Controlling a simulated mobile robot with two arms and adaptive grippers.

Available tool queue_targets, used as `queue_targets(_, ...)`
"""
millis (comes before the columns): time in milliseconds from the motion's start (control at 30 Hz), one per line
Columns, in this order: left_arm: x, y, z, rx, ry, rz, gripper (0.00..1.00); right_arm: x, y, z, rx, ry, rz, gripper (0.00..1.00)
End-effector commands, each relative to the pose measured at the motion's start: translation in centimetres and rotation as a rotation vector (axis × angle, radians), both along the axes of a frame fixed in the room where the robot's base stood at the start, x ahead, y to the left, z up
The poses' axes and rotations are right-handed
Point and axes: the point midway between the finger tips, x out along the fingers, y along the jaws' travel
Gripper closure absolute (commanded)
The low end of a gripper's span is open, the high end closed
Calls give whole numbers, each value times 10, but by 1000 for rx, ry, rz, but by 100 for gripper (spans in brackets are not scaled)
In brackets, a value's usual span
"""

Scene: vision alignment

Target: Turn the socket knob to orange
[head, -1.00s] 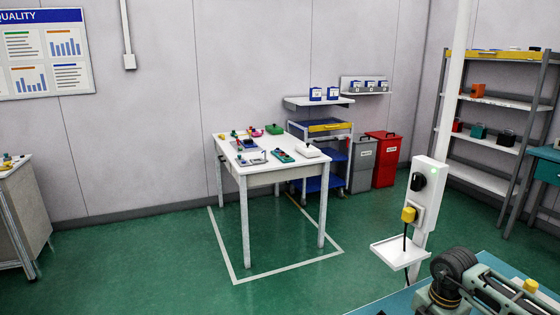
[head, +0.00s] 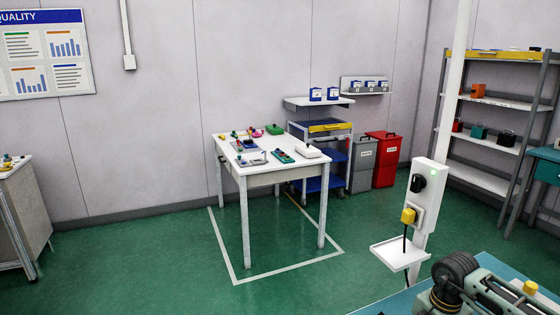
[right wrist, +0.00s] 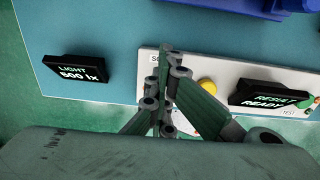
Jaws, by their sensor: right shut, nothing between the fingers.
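The white socket box (head: 427,195) is fixed on a white post at the right of the head view. A black knob (head: 417,182) is on its upper front, with a small green light beside it. Which mark the knob points to is too small to tell. A yellow plug (head: 408,215) with a black cable is below the knob. In the right wrist view my right gripper (right wrist: 166,52) is shut and empty, over a white panel (right wrist: 215,70). It is apart from the socket box, which is not in that view. My left gripper is not in view.
A small white shelf (head: 398,256) juts out under the socket box. The panel on the blue bench (right wrist: 110,30) has a yellow button (right wrist: 207,87) and a black READY display (right wrist: 270,100). A black LIGHT display (right wrist: 77,77) stands left. A white table (head: 270,167) stands farther back.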

Motion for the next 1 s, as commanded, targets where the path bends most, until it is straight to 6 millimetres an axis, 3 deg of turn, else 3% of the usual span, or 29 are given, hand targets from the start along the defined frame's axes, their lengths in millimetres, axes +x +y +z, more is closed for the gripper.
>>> queue_targets(33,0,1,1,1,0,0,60,-7,3,-7,2,18,6,100)
queue_targets(500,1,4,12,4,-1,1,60,-20,-2,-6,3,17,6,100)
queue_targets(1000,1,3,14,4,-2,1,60,-20,-2,-4,4,12,6,100)
